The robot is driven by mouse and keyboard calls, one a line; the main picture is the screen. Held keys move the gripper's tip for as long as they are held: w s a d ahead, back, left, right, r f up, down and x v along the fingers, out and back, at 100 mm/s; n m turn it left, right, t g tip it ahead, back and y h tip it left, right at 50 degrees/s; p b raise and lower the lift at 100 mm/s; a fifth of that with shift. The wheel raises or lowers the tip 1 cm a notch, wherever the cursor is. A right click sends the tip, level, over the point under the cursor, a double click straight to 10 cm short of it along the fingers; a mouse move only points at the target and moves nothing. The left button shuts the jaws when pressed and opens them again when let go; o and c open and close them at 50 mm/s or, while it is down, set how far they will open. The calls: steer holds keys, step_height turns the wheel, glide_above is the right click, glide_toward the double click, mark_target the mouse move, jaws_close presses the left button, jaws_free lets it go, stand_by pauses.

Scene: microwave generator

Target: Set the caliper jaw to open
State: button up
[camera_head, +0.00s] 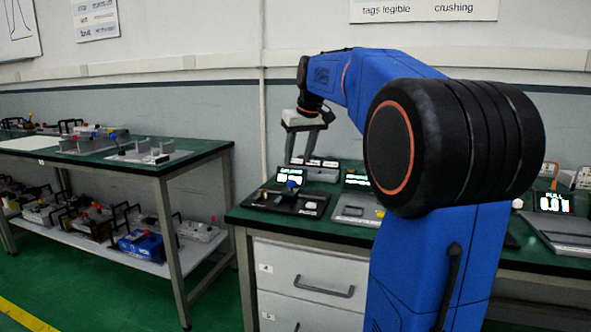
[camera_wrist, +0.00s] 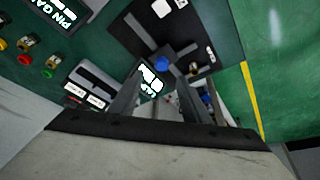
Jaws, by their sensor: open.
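My gripper (camera_head: 303,161) hangs over the back of the bench, fingers pointing down and spread apart, with nothing between them. A black-based device with a lit display (camera_head: 289,176) and a blue knob (camera_head: 293,186) stands on the green bench just below it. It seems to be the caliper, but its label is too small to read surely. In the wrist view, the blue knob (camera_wrist: 162,63) shows just beyond the fingertips of my gripper (camera_wrist: 157,73), beside grey bars on the black base (camera_wrist: 205,30). I cannot tell how far the jaw is open.
A grey device (camera_head: 355,209) stands to the right on the same bench, and another with a lit display (camera_head: 553,202) is farther right. A second table (camera_head: 180,160) with several devices and a lower shelf is at left. Green floor lies between them.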

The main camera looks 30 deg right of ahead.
steer(key=v, duration=0.8)
steer(key=shift+s+r, duration=0.2)
steer(key=shift+r, duration=0.15)
steer(key=s+a+f+n, duration=0.1)
steer(key=s+a+f, duration=1.6)
steer(key=s+f, duration=0.35)
steer(key=s+a+f, duration=0.3)
steer(key=s+f, duration=0.6)
steer(key=f, duration=0.4)
steer(key=shift+a+f+y, duration=0.15)
steer(key=shift+a+y, duration=0.15)
steer(key=shift+a, duration=0.05)
